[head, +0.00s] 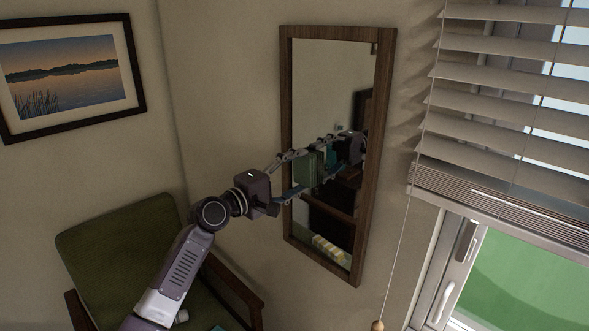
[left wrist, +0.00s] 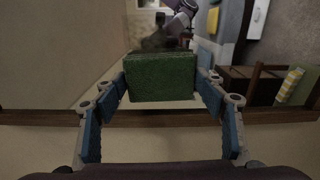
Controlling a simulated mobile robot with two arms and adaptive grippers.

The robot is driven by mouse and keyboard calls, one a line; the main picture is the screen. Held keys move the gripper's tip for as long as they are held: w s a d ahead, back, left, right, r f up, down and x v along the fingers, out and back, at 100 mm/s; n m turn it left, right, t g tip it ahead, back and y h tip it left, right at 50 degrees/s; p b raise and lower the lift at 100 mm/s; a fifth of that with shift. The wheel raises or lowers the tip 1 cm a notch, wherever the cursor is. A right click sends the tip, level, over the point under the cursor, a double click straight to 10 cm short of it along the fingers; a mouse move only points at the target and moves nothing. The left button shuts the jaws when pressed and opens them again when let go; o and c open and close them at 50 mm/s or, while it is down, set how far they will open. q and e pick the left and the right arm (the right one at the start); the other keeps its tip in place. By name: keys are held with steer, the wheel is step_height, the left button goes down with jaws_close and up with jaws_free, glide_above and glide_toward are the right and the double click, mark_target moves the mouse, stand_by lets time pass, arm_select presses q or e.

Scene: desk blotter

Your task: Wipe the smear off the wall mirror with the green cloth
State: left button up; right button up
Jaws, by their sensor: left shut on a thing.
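The wall mirror (head: 330,75) hangs in a dark wooden frame on the beige wall. My left gripper (head: 300,171) reaches it from the left and is shut on the green cloth (head: 306,168), which looks like a thick folded pad. In the left wrist view the cloth (left wrist: 160,78) sits between the fingertips, in front of the glass. A dark greyish smear (left wrist: 157,40) shows just beyond the cloth's top edge. I cannot tell whether the cloth touches the glass. In the head view I cannot make out the smear; the gripper's reflection is there. My right gripper is not in view.
A green armchair (head: 115,245) stands below left of the mirror. A framed picture (head: 70,75) hangs at upper left. Window blinds (head: 510,100) with a hanging cord are to the right. The wall around the mirror is clear.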

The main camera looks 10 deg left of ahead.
mark_target(342, 182)
arm_select(q)
steer(key=shift+s+d+r+p, duration=0.1)
steer(key=shift+s+d+p, duration=0.25)
steer(key=shift+d, duration=0.1)
steer(key=shift+s+d+r+p, duration=0.1)
steer(key=shift+s+d+p, duration=0.1)
steer(key=shift+d+p, duration=0.2)
steer(key=shift+s+d+f+p, duration=0.15)
steer(key=shift+s+d+p, duration=0.2)
steer(key=shift+d, duration=0.2)
steer(key=shift+s+d+p, duration=0.5)
steer(key=shift+d+p, duration=0.2)
steer(key=shift+p, duration=0.3)
steer(key=shift+s+d+p, duration=0.4)
steer(key=shift+d+p, duration=0.15)
steer(key=shift+d, duration=0.1)
steer(key=shift+s+d+f, duration=0.1)
steer(key=shift+s+d, duration=0.3)
steer(key=shift+d, duration=0.2)
steer(key=shift+s+d, duration=0.4)
steer(key=shift+d, duration=0.2)
steer(key=shift+s+d, duration=0.35)
steer(key=shift+d, duration=0.2)
steer(key=shift+s+a, duration=0.1)
